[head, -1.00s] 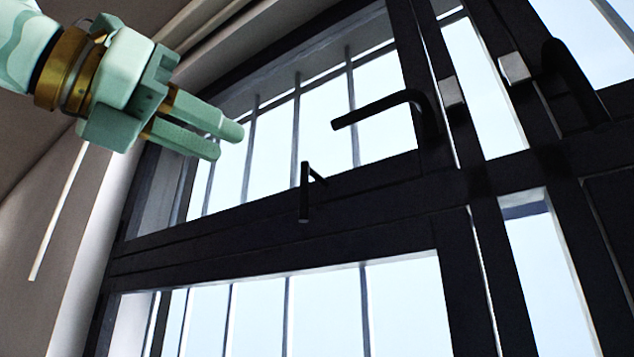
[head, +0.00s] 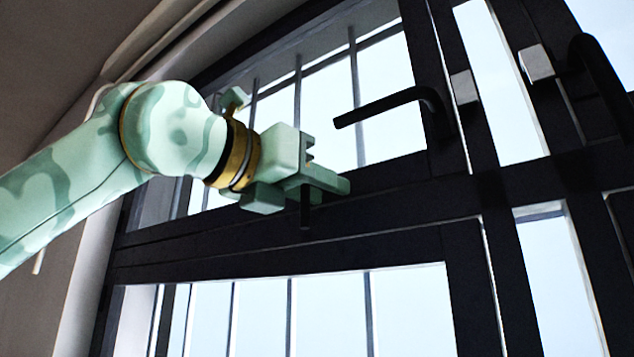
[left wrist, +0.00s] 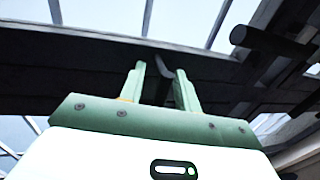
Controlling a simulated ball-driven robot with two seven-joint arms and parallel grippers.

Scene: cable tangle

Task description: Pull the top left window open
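The top left window has a black frame (head: 400,172) and pale panes with bars behind them. A small black handle (head: 305,218) hangs at its lower rail, its upper part hidden by my left gripper (head: 335,186). A larger black lever handle (head: 385,106) sits on the upright at the window's right side. In the left wrist view, my left gripper (left wrist: 160,85) has its two fingers apart, with a dark curved piece, apparently the small handle (left wrist: 163,66), showing between them. I cannot tell whether the fingers touch it. My right gripper is not in view.
Another black lever (head: 597,80) stands at the upper right. Lower panes (head: 325,315) with bars lie below the dark crossbar. A pale wall (head: 85,270) borders the window on the left. The lever handle also shows in the left wrist view (left wrist: 270,42).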

